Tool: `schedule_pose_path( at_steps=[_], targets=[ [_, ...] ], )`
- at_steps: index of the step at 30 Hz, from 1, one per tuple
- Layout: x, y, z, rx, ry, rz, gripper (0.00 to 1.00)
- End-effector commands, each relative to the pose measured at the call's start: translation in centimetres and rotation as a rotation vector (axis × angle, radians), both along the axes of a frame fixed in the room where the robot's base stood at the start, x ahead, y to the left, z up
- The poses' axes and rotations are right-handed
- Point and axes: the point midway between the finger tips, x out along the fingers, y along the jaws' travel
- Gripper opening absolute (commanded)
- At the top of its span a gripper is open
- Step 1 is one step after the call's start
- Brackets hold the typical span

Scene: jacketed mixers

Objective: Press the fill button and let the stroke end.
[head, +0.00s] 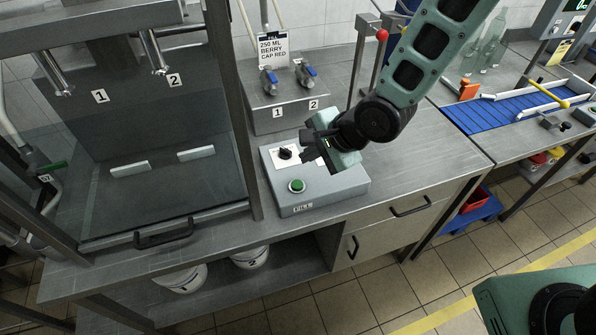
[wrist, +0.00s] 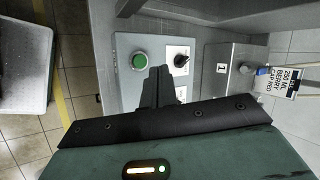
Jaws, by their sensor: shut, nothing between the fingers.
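The green fill button (head: 296,186) sits on a grey control box (head: 330,195) with a FILL label on its front. In the wrist view the green button (wrist: 139,61) is clear of my fingers, just beyond their tips and to the left. A black rotary knob (head: 285,153) is on the same box; it also shows in the wrist view (wrist: 181,60). My gripper (head: 308,150) is over the back right of the box, apart from the button. Its fingers (wrist: 160,72) are together and empty. The gripper covers part of the box's top.
A filling cabinet with a clear front and nozzles marked 1 and 2 (head: 174,79) stands left of the box. Behind it is a valve block (head: 290,115) with blue levers and an order card (head: 273,48). A blue conveyor (head: 510,110) lies at right. The bench right of the box is clear.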

Motion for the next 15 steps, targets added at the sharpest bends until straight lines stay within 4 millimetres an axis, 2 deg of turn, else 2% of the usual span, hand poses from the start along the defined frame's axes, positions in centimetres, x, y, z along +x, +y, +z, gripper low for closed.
schedule_pose_path(
  at_steps=[6, 15],
  targets=[
    [1.6, 1.0, 0.1, 0.206, 0.113, -0.199, 0.0],
    [2.2, 1.4, -0.2, 0.293, 0.164, -0.274, 0.0]
  ],
)
